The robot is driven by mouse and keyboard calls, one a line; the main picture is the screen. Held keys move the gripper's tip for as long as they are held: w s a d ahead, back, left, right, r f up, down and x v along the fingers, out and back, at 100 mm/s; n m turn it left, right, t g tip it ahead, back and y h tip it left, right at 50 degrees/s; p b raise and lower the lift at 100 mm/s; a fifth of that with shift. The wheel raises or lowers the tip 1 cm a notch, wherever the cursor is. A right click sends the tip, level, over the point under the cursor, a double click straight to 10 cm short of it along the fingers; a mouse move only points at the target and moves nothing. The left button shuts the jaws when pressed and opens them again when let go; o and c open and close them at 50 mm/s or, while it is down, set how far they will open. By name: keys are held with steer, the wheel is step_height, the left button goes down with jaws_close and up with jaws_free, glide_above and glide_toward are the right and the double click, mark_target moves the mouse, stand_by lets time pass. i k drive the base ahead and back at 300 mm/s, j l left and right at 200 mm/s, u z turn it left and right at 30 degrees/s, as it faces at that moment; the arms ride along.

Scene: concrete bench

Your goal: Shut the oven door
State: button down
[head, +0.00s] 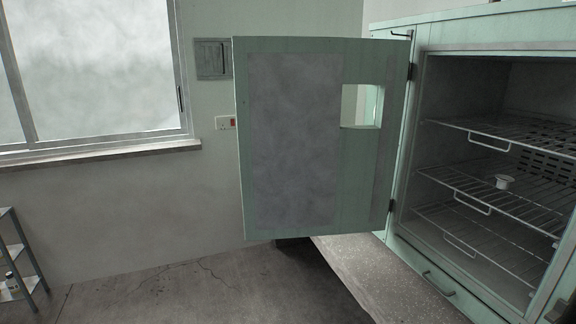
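The oven (420,232) is a pale green cabinet at the right of the head view. Its front is open and shows wire racks (490,185) inside. The oven door (295,140) is swung wide open to the left on hinges at the oven's left front edge. The door's inner face shows a grey panel and a small square window. My gripper is not in view.
The oven stands on a speckled concrete bench (375,280). A window (90,70) and wall fittings are on the wall behind. A small metal shelf (22,262) stands at the far left. The floor (170,290) left of the bench is clear.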

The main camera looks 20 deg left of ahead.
mark_target(304, 173)
steer(key=i+j+u, duration=0.1)
steer(key=u, duration=0.35)
steer(key=i+j+u, duration=0.1)
steer(key=u, duration=0.4)
steer(key=i+u, duration=0.1)
steer(key=u, duration=0.35)
steer(key=i+j+u, duration=0.1)
steer(key=i+u, duration=0.15)
steer(key=i, duration=0.35)
steer(key=i+u, duration=0.3)
steer(key=i, duration=0.3)
steer(key=i+l+u, duration=0.25)
steer(key=i, duration=0.35)
steer(key=i+j, duration=0.1)
steer(key=i, duration=0.55)
steer(key=i+j, duration=0.15)
steer(key=i, duration=0.55)
steer(key=i+j, duration=0.1)
steer(key=i, duration=0.55)
steer(key=i+z, duration=0.15)
steer(key=z, duration=0.25)
steer(key=i+z, duration=0.15)
steer(key=z, duration=0.25)
steer(key=i+j+z, duration=0.15)
steer(key=z, duration=0.25)
steer(key=i+j+z, duration=0.1)
steer(key=z, duration=2.9)
steer(key=j+z, duration=0.1)
steer(key=j, duration=0.5)
steer(key=l, duration=0.25)
